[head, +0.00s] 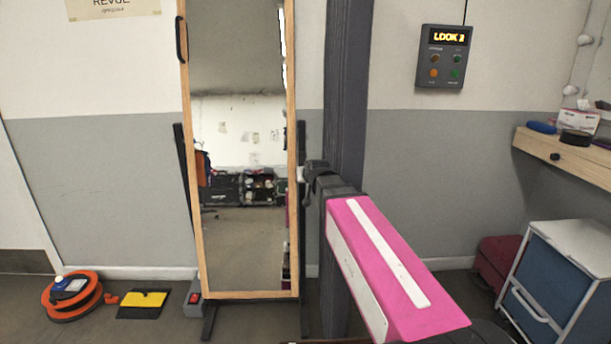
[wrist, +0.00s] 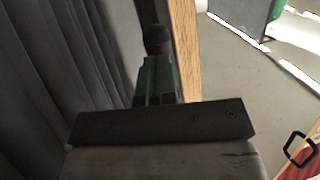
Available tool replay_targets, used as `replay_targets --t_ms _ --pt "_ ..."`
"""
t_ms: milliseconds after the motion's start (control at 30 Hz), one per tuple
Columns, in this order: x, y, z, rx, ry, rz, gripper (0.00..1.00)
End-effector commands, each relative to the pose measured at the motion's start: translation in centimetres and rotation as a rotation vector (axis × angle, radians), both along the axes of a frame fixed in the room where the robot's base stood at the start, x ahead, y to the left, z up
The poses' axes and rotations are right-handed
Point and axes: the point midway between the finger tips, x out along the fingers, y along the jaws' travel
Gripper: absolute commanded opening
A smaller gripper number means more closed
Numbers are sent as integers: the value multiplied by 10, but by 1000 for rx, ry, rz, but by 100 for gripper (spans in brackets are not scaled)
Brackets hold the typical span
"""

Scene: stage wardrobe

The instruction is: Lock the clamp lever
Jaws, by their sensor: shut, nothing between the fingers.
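The tall mirror (head: 240,150) with a wooden frame stands tilted on a dark stand in the head view. At its right edge, about mid-height, is a small pale fitting (head: 300,174) with a dark part (head: 319,178) beside it; I cannot tell which part is the clamp lever. In the wrist view, my gripper (wrist: 158,68) has its green fingers shut and empty. A dark rounded knob (wrist: 157,40) sits just beyond the fingertips, beside the wooden frame edge (wrist: 185,45). I cannot tell whether they touch.
An orange cable reel (head: 72,296), a yellow-black item (head: 142,304) and a grey switch box (head: 193,300) lie on the floor at left. A blue drawer unit (head: 565,270) and a wooden shelf (head: 575,158) stand right. A grey curtain (wrist: 60,70) fills the wrist view's left.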

Motion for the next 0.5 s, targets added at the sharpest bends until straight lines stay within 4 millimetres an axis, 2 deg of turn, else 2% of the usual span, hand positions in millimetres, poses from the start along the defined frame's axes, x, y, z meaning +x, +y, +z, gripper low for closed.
replay_targets --t_ms 500 --pt "25 0 -27 0 3 0 0"
